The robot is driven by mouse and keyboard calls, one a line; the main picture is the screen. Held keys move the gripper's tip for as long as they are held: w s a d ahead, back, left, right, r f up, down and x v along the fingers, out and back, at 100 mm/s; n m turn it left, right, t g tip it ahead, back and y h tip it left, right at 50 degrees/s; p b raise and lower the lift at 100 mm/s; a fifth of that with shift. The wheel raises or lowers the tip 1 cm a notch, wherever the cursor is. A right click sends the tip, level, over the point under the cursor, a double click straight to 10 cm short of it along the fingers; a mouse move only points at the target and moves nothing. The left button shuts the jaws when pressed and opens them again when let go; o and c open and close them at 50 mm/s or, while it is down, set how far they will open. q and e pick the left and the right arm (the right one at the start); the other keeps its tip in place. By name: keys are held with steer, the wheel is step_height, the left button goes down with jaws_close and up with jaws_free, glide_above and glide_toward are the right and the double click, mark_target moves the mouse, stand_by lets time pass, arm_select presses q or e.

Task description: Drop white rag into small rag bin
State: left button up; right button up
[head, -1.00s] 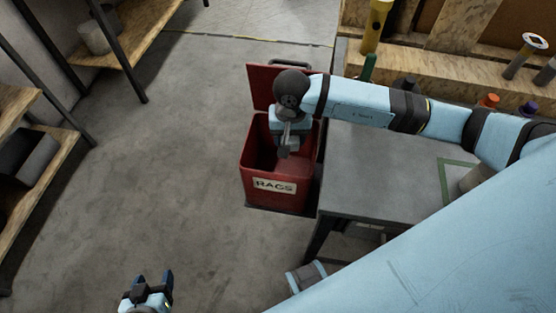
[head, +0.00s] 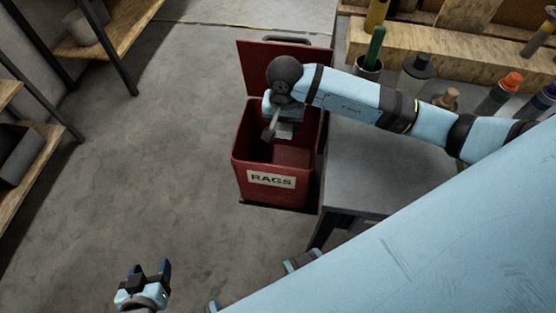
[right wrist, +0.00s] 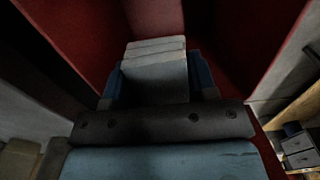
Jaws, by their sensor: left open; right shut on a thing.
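The small red rag bin (head: 240,165), labelled RAGS, stands on the floor left of the grey table with its lid (head: 258,62) raised at the back. My right gripper (head: 278,132) is over the bin's open mouth. In the right wrist view it is shut on the white rag (right wrist: 155,72), a pale folded block between the blue fingers, with red bin walls around it. In the head view the rag (head: 286,131) is mostly hidden by the gripper. My left gripper (head: 143,274) is open and empty, low over the floor at the front left.
The grey table (head: 375,170) is close on the bin's right. Bottles and a cup with a green item (head: 375,48) stand at its back. Wooden shelves (head: 108,35) line the left side. The floor (head: 165,150) between shelves and bin is clear.

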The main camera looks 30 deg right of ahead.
steer(key=shift+f, duration=0.1)
steer(key=o, duration=1)
step_height(320, 180, up, 14)
steer(key=shift+f+p, duration=0.1)
steer(key=shift+p, duration=0.2)
